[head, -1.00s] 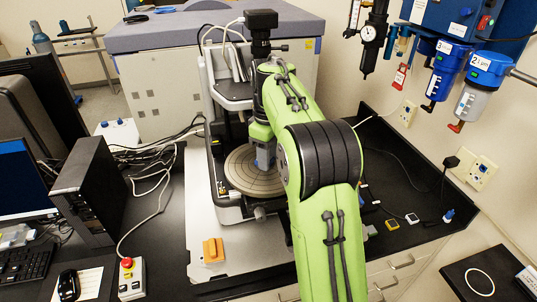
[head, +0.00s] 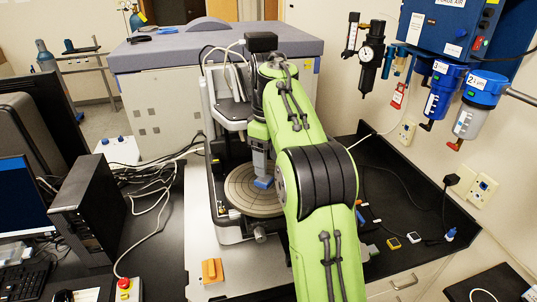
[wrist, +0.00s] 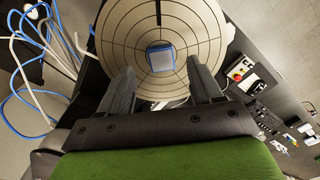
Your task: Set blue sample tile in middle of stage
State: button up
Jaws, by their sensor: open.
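The blue sample tile (head: 263,183) lies flat on the round tan stage (head: 240,200), near its middle. In the wrist view the tile (wrist: 161,60), blue-rimmed with a pale top, sits where the stage's radial lines meet, inside a small ring. My gripper (head: 261,168) is above the tile, pointing down. In the wrist view its two fingers (wrist: 161,80) are spread wide, with the tile beyond and between them, touching neither.
The profiler's head and column (head: 232,110) stand close behind the stage. An orange block (head: 212,271) lies on the base plate at the front. Small tiles (head: 393,243) lie on the black bench at right. A computer tower (head: 90,212) stands at left.

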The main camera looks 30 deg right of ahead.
notch_tip(320, 180, up, 2)
jog(key=shift+r, duration=0.2)
jog(key=s+a+r+m+t, duration=0.1)
jog(key=s+a+m+t, duration=0.1)
jog(key=s+a, duration=0.35)
jog(key=s+a+r+m+t, duration=0.1)
jog(key=s+a+m, duration=0.1)
jog(key=s, duration=0.7)
jog(key=s+a+f+m+t, duration=0.2)
jog(key=s+f, duration=0.7)
jog(key=s, duration=0.3)
jog(key=shift+s+a+f+m+t, duration=0.2)
jog(key=shift+s+a+m+t, duration=0.1)
jog(key=shift+s+m, duration=0.1)
jog(key=shift+w, duration=0.15)
